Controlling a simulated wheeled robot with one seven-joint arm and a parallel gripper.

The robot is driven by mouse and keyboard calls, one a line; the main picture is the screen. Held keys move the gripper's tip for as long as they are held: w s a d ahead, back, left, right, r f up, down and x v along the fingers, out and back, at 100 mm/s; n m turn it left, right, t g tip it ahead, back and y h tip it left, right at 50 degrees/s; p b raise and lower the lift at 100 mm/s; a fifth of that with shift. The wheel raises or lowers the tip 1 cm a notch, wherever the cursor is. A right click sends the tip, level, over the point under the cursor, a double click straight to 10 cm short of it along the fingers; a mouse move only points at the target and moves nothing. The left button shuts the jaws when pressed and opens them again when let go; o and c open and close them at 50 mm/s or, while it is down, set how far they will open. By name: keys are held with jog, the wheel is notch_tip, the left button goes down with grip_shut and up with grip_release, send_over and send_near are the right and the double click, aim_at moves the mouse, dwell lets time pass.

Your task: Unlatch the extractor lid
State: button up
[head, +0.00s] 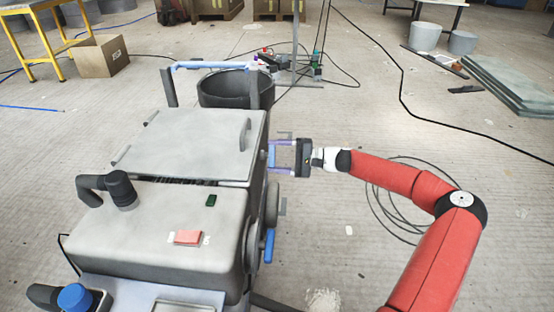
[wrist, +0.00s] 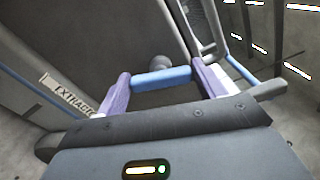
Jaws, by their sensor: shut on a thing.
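The extractor is a grey machine with a flat, closed-looking lid (head: 185,140) that has a grey handle at its right. My gripper (head: 273,157) is at the extractor's right side, its two purple fingers pointing left at the side wall. In the wrist view, a blue latch bar (wrist: 162,78) spans between the fingertips of my gripper (wrist: 163,84), and they are shut on its ends. The bar also shows as a small blue patch at the fingers in the head view (head: 271,157). A label beginning "EXTRAC" (wrist: 68,95) is on the wall beside the fingers.
A blue lever (head: 269,245) hangs lower on the extractor's right side. A dark bucket (head: 236,89) stands behind the lid, near a blue-topped push bar (head: 210,65). Cables (head: 385,195) loop on the floor beside my arm.

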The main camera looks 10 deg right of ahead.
jog(key=shift+f+n+b, duration=0.15)
jog(key=shift+n+b, duration=0.6)
jog(key=shift+n, duration=0.95)
jog(key=o, duration=1)
jog(key=shift+d, duration=0.15)
jog(key=p+v, duration=0.1)
jog(key=v, duration=0.6)
jog(key=shift+s+d, duration=0.15)
jog(key=shift+d, duration=0.1)
